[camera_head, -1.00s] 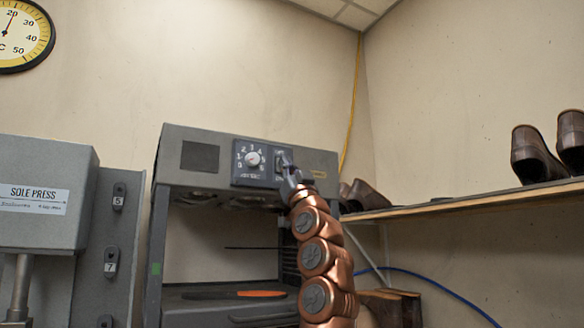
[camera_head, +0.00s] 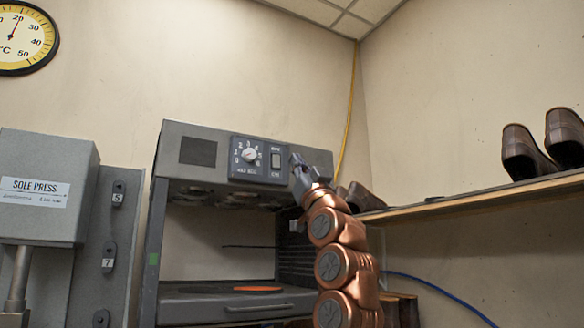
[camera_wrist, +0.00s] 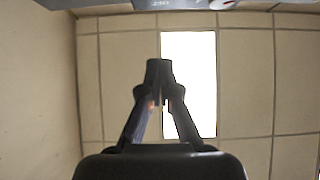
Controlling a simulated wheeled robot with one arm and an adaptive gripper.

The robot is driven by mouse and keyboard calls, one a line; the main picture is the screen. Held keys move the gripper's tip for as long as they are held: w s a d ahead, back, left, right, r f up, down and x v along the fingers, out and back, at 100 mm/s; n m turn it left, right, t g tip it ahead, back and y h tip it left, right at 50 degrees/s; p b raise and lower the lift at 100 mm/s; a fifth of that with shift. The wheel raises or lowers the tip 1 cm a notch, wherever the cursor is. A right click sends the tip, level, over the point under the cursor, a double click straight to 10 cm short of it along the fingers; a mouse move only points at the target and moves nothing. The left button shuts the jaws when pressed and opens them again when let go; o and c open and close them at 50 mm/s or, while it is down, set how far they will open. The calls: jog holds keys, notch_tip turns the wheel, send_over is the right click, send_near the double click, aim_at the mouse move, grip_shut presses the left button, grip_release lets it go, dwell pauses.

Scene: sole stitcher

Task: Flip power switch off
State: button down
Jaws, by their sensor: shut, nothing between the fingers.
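The power switch (camera_head: 276,160) is a small dark rocker on the right side of the control panel (camera_head: 237,172), on the front of the grey machine. Its small labels and which way it is tipped are too fine to tell. My gripper (camera_head: 296,160) is just right of the switch and does not cover it in the head view. In the wrist view its fingers (camera_wrist: 158,68) are shut together with nothing between them. Only the lower edge of the panel shows at the top of that view, and the switch is not clear there.
A numbered dial (camera_head: 249,155) sits left of the switch. An orange-handled tool (camera_head: 258,289) lies in the machine's lower opening. A wooden shelf (camera_head: 470,203) with brown shoes (camera_head: 528,154) is at the right. The sole press (camera_head: 45,190) stands at the left.

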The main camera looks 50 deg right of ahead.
jog(key=shift+s+r+b+v, duration=0.15)
jog(key=shift+b+v, duration=0.3)
jog(key=shift+v, duration=0.6)
jog(key=shift+s+r+b+v, duration=0.15)
jog(key=shift+b+v, duration=0.25)
jog(key=shift+v, duration=0.65)
jog(key=shift+a, duration=0.1)
